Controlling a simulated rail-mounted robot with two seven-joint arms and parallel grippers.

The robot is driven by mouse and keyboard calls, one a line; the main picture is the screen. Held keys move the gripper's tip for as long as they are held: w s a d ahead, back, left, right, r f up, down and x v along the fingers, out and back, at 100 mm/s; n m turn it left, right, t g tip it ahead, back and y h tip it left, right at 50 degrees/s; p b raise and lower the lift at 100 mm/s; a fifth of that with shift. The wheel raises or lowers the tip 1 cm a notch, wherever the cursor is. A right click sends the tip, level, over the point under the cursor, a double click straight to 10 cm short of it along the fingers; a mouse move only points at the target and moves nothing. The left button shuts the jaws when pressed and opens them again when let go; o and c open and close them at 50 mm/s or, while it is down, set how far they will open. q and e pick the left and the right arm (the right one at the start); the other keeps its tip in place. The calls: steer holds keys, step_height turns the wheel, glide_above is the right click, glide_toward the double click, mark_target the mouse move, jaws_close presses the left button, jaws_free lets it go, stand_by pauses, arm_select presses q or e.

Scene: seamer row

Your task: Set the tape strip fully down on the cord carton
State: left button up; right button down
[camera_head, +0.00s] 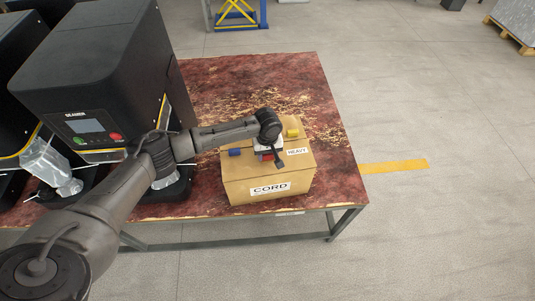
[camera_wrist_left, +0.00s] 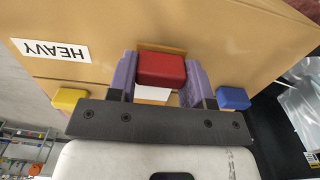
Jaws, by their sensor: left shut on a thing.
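The cord carton (camera_head: 240,188) is a closed brown box with CORD and HEAVY labels. It stands near the table's front right corner, and its top fills much of the left wrist view (camera_wrist_left: 230,35). My left gripper (camera_head: 272,157) is over the carton top, shut on a red block (camera_wrist_left: 161,70) between its two purple fingers. A tan edge and a white patch show beside the red block; which of these is the tape strip I cannot tell. Whether the held piece touches the carton I cannot tell. My right gripper is out of view.
A blue block (camera_head: 235,153) and a yellow block (camera_head: 292,133) show at the carton top, on either side of the gripper. A black seamer (camera_head: 95,85) stands to the left on the red-brown table (camera_head: 310,90). Open floor lies to the right.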

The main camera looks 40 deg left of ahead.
arm_select(q)
steer(key=shift+f, duration=0.2)
steer(key=shift+f, duration=0.15)
steer(key=o, duration=0.9)
